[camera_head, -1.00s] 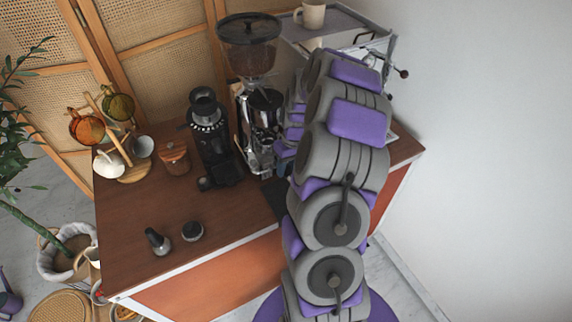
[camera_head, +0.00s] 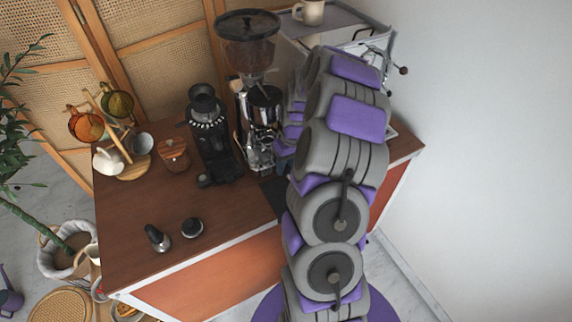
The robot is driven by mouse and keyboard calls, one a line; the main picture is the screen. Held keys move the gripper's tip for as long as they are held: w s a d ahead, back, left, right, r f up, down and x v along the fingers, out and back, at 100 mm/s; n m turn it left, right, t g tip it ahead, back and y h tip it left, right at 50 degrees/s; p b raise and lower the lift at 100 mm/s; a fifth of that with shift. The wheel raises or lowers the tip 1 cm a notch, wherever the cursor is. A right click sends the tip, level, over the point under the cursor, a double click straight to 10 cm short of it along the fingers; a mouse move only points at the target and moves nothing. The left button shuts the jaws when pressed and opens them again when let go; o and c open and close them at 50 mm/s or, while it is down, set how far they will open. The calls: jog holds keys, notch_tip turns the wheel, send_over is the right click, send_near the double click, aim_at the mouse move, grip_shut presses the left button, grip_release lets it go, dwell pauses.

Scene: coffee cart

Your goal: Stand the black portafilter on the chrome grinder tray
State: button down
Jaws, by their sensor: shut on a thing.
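The chrome grinder (camera_head: 260,108) with its dark bean hopper (camera_head: 247,42) stands at the back of the wooden cart top. Its chrome tray (camera_head: 262,168) is low at its front, partly covered by my arm. My gripper (camera_head: 281,148) is just right of the grinder's front, close to the tray, and mostly hidden behind my arm links. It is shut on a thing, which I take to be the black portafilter. The portafilter itself cannot be made out clearly, and I cannot tell whether it touches the tray.
A black grinder (camera_head: 212,140) stands left of the chrome one. A wooden canister (camera_head: 174,155) and a cup tree (camera_head: 118,145) are farther left. A tamper (camera_head: 157,239) and a dark round tool (camera_head: 192,228) stand near the front. The espresso machine (camera_head: 345,35) is behind my arm.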

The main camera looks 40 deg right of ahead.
jog(key=shift+s+a+f, duration=0.3)
jog(key=shift+s+f, duration=0.1)
jog(key=shift+f, duration=0.1)
dwell(1.0)
jog(key=c, duration=1.2)
grip_release()
jog(key=o, duration=0.3)
jog(key=shift+w+d+f, duration=0.15)
jog(key=shift+w+d, duration=0.05)
jog(key=shift+w, duration=0.15)
jog(key=shift+o, duration=1)
jog(key=shift+d, duration=0.1)
jog(key=shift+r, duration=0.2)
jog(key=shift+r, duration=0.1)
jog(key=d+r+p, duration=0.1)
jog(key=d+r, duration=0.2)
jog(key=r, duration=1.3)
jog(key=shift+s+d+r+p, duration=0.2)
jog(key=shift+r+p, duration=0.15)
jog(key=shift+a, duration=0.1)
